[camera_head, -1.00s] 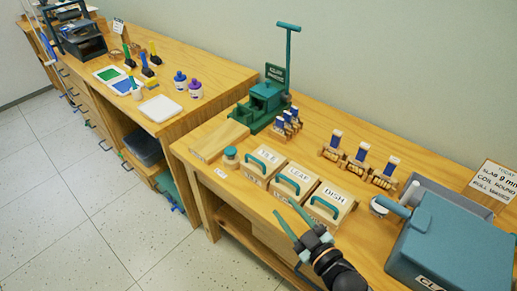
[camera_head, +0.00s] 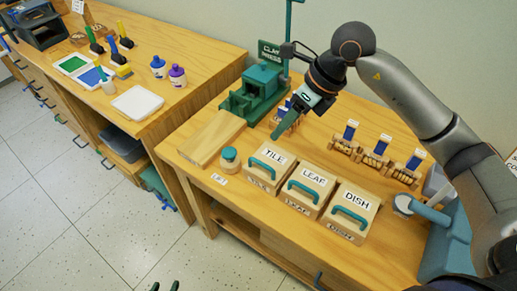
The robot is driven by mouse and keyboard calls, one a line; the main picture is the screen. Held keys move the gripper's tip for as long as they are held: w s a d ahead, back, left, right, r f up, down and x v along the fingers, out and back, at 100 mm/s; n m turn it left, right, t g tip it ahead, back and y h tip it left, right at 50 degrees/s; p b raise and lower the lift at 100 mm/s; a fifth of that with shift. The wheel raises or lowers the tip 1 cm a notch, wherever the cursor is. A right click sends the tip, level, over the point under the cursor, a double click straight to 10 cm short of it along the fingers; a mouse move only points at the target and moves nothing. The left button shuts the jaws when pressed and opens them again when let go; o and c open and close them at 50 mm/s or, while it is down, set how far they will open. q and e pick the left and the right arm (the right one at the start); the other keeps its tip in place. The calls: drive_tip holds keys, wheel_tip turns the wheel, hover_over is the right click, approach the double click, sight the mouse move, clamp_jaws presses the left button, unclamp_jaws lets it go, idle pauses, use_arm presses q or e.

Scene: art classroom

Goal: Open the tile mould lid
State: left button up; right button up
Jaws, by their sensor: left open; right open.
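The tile mould (camera_head: 262,181) is a wooden box labelled TILE, on the table at the left of a row of three moulds. Its lid (camera_head: 275,157) looks shut and carries a teal bar handle (camera_head: 266,164). My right gripper (camera_head: 287,123) reaches in from the right and is open and empty. It hangs behind and above the tile mould, in front of the green press, with its fingers pointing down and left, apart from the handle. My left gripper (camera_head: 165,286) shows only its fingertips at the bottom edge, apart from each other, over the floor.
The leaf mould (camera_head: 309,189) and dish mould (camera_head: 351,212) stand to the right. A small jar (camera_head: 230,159) and wooden board (camera_head: 212,137) are to the left. The green clay press (camera_head: 255,95) is behind. Stamps (camera_head: 376,152) stand at the back right.

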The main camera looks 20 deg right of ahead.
hover_over(261, 155)
drive_tip(key=s+a, duration=0.2)
drive_tip(key=s, duration=0.2)
drive_tip(key=f, duration=0.7)
drive_tip(key=f+p, duration=0.1)
drive_tip(key=f, duration=0.3)
drive_tip(key=shift+s+d, duration=0.2)
drive_tip(key=shift+d, duration=0.05)
clamp_jaws()
